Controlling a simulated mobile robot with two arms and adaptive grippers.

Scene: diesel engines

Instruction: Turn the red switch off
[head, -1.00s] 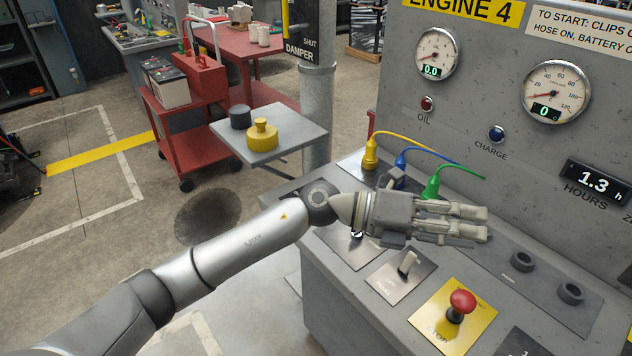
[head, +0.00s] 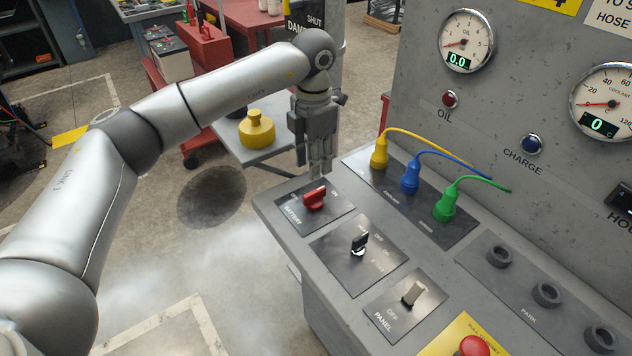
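The red switch (head: 315,198) is a rotary knob on a dark plate labelled BATTERY, at the near left corner of the sloped grey console (head: 285,225). Its handle lies slanted, and an ON mark shows at the plate's right. My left gripper (head: 319,174) points down just above and behind the switch in the picture, with its fingertips close to it. Contact with the knob does not show. The fingers look near each other, but whether they are open or shut is unclear. My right gripper is out of view.
Yellow (head: 379,154), blue (head: 410,179) and green (head: 446,205) plugs with cables stand right of the switch. A key switch (head: 359,242), a panel toggle (head: 412,293) and a red stop button (head: 473,346) are nearer. A small shelf with a yellow weight (head: 257,129) is behind.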

